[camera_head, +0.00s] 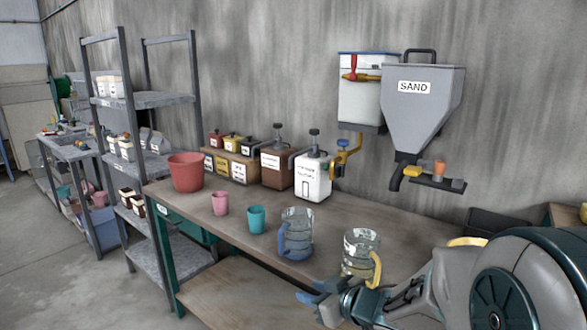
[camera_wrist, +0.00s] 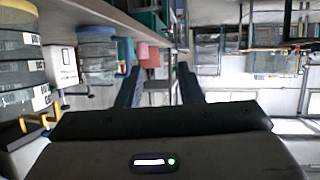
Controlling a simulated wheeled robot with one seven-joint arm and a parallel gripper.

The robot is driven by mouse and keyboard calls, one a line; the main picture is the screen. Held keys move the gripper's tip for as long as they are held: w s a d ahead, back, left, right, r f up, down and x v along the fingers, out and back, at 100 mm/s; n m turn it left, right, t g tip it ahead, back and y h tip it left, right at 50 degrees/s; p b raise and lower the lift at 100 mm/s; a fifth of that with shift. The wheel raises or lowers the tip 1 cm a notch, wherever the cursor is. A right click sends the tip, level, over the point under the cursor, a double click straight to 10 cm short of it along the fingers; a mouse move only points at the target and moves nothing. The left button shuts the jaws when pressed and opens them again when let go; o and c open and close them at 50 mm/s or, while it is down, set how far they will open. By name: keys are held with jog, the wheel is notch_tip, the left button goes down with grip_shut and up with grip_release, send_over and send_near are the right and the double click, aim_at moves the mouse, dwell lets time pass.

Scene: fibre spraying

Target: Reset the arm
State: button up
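My arm reaches in from the lower right in the head view. My gripper (camera_head: 314,293) is in front of the workbench's near edge, beside the jug with the yellow handle (camera_head: 361,250). In the wrist view my gripper (camera_wrist: 160,87) has its two dark fingers wide apart with nothing between them. The workbench (camera_head: 205,207) and the things on it appear upside down on the left of the wrist view.
On the bench stand a jug with a blue handle (camera_head: 297,234), a teal cup (camera_head: 257,219), a pink cup (camera_head: 220,203), a red bucket (camera_head: 186,172) and a white container (camera_head: 313,177). A sand hopper (camera_head: 424,110) hangs on the wall. A shelf rack (camera_head: 151,100) stands left; floor (camera_head: 95,290) is clear.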

jog(key=s+d+r+m+h+p, duration=0.25)
jog(key=d+m+h, duration=0.35)
jog(key=d+h, duration=0.5)
jog(key=s+r+m+g+y+p, duration=0.1)
jog(key=s+g, duration=0.5)
jog(key=s, duration=0.9)
jog(key=shift+s+a+m+g+y, duration=0.15)
jog(key=shift+s+m+g+y, duration=0.35)
jog(key=shift+m, duration=0.4)
jog(key=shift+r, duration=0.1)
